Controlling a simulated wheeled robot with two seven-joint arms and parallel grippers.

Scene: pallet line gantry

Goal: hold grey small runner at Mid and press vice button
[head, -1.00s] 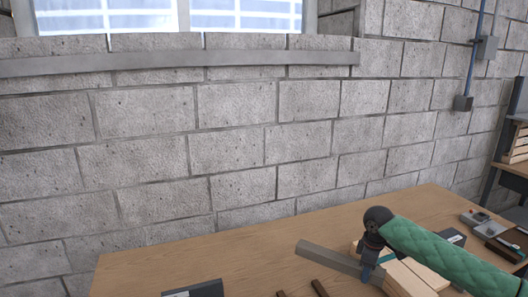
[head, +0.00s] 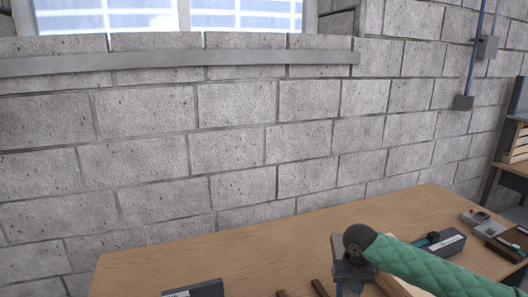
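My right gripper (head: 350,280) is at the lower middle right, at the end of my green-sleeved arm. It appears shut on the grey small runner (head: 341,248), which is seen nearly end-on and points away from me above the table. The fingertips are mostly hidden by the wrist and the runner. A small grey device (head: 476,217) with a reddish spot sits at the table's right end; I cannot tell whether it is the vice button. No place marked Mid can be made out. My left gripper is not in view.
The wooden table (head: 240,255) is clear at its back and left. A labelled dark grey box (head: 445,243) stands right of my gripper, another (head: 195,289) at the front edge. Pale wood (head: 405,288) and dark strips (head: 320,288) lie near the front. A block wall (head: 230,150) rises behind.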

